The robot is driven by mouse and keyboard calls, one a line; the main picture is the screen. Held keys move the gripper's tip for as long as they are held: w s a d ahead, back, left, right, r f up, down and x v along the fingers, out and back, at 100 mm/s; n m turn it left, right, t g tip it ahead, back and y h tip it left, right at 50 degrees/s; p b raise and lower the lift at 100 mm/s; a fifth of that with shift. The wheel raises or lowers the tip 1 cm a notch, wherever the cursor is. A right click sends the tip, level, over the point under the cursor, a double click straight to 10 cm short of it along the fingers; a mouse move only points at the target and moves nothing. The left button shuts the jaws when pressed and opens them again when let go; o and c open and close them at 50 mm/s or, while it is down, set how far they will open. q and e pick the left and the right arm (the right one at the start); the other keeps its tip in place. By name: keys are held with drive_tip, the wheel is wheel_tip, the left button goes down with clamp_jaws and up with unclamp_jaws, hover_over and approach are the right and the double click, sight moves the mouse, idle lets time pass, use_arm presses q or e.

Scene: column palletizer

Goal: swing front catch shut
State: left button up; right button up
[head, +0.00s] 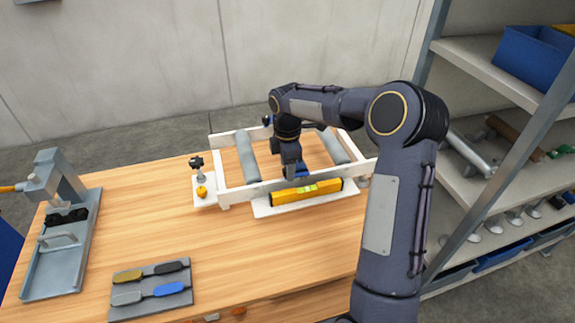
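A white frame (248,190) with two grey padded bars (247,158) stands on the wooden bench. A yellow spirit level (306,192) lies along its front, on a white ledge. My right gripper (292,172) points down at the frame's front rail, just behind the level. A small blue piece (303,169) shows close beside the fingers; I cannot tell whether they touch it. The fingers are too small and overlapped to show whether they are open. I cannot pick out the front catch for certain. My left gripper is out of view.
A black-topped post (198,168) and a yellow knob (202,191) stand on a white plate left of the frame. A grey fixture (62,230) is at far left, and a tool tray (150,289) is in front. Shelving (500,75) stands right. The bench's middle is clear.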

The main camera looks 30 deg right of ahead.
drive_tip(key=shift+r, duration=0.1)
wheel_tip(320, 180, up, 7)
drive_tip(key=shift+b, duration=0.6)
drive_tip(key=shift+r, duration=0.3)
drive_tip(key=shift+s+r, duration=0.1)
drive_tip(key=shift+s, duration=0.05)
drive_tip(key=s+a+r+m+t+y, duration=0.1)
drive_tip(key=s+a+r+m, duration=0.1)
drive_tip(key=s+m, duration=0.35)
drive_tip(key=s+a+r+m+t, duration=0.2)
drive_tip(key=s+a+r, duration=0.1)
drive_tip(key=s, duration=0.6)
drive_tip(key=s+a+f+m+t+y, duration=0.1)
drive_tip(key=s+a+f+m, duration=0.1)
drive_tip(key=s, duration=0.3)
drive_tip(key=s+a+f+m+y, duration=0.1)
drive_tip(key=s+a+f+m, duration=0.1)
drive_tip(key=s+m, duration=0.2)
drive_tip(key=s+a+f+m+t+b, duration=0.1)
drive_tip(key=s+a+f+m, duration=0.1)
drive_tip(key=s, duration=0.4)
drive_tip(key=shift+a+f+m+t+y, duration=0.3)
drive_tip(key=shift+f+m+y, duration=0.15)
drive_tip(key=shift+m, duration=0.2)
